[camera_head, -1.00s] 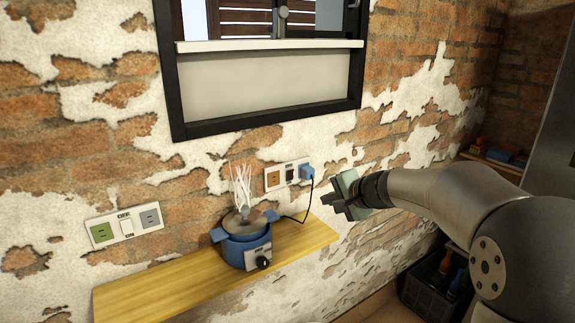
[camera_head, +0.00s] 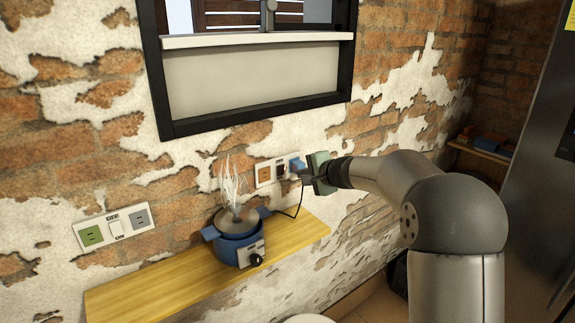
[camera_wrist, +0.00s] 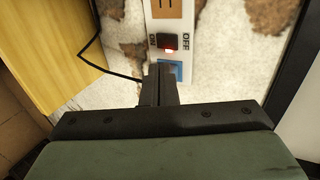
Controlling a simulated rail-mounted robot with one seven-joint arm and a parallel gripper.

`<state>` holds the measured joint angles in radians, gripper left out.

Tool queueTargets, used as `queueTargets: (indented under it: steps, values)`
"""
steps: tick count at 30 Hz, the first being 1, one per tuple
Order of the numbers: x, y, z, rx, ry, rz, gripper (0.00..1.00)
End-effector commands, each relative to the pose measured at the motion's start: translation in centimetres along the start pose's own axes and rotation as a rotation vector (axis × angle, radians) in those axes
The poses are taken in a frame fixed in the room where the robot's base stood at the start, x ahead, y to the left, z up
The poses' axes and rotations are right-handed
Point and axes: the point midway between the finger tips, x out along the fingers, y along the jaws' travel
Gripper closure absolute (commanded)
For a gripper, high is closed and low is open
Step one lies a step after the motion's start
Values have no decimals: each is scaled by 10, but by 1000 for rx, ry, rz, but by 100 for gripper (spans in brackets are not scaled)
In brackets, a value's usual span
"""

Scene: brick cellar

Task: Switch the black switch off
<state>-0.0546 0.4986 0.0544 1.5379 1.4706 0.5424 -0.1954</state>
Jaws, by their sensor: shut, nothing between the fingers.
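A blue pot (camera_head: 238,246) with a lid stands steaming on the wooden shelf (camera_head: 160,287) below the plate. A black cord (camera_head: 300,205) hangs from the plug. A second plate (camera_head: 114,226) is on the wall at left. A black-framed window (camera_head: 255,80) is above.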

Motion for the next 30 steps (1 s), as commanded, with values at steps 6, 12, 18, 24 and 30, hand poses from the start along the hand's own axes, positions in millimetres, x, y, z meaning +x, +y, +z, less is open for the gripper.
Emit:
queueTargets:
  steps: [6, 12, 18, 24, 30]
  values:
    - [46, -2, 0, 0, -2, 2, 100]
    - [70, -18, 0, -1, 0, 1, 100]
    - [80, -22, 0, -1, 1, 1, 100]
    - [81, -21, 0, -1, 1, 0, 100]
    - [85, -23, 0, -1, 0, -1, 100]
